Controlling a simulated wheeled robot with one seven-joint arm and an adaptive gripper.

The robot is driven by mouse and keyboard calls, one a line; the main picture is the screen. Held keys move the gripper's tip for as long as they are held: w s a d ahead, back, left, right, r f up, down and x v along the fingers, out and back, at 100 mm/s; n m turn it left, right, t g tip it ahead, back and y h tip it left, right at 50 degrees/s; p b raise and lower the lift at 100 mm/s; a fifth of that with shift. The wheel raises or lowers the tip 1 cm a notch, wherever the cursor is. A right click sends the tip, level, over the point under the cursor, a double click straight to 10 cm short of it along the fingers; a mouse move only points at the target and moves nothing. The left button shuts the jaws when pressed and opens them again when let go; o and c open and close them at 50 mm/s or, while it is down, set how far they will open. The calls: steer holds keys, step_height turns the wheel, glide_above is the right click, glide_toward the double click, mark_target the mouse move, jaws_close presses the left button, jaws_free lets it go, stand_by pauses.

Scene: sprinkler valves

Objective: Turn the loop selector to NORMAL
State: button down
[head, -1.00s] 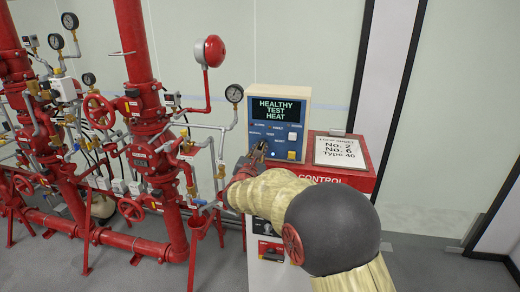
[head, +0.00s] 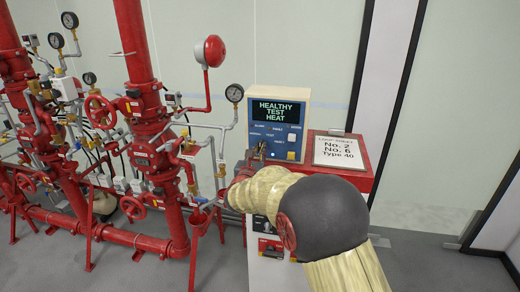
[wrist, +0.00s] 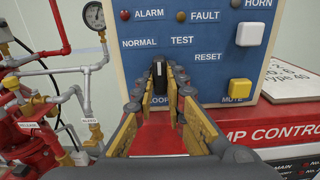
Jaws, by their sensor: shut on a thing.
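The loop selector (wrist: 159,72) is a black knob with a pale pointer mark, low on the blue panel face (head: 278,137). NORMAL is printed to its upper left and TEST to its upper right; the mark looks roughly upright between them. My gripper (wrist: 160,82) is shut on the knob, with one yellow-and-grey finger on each side. The LOOP label below is partly covered by the fingers. In the head view my gripper (head: 256,152) is at the panel's lower left, and the knob is mostly hidden there.
A white notice (head: 340,151) lies on the red cabinet top. Red pipes, valves and a gauge (head: 234,93) stand close on the left.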

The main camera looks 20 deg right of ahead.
steer(key=shift+n+p, duration=1.25)
steer(key=shift+n, duration=0.25)
steer(key=shift+n+p, duration=0.3)
steer(key=shift+p, duration=0.05)
steer(key=shift+n+p, duration=0.75)
steer(key=shift+n, duration=0.15)
steer(key=c, duration=1.8)
jaws_free()
steer(key=shift+c, duration=0.2)
steer(key=shift+o, duration=0.6)
steer(key=shift+v, duration=3)
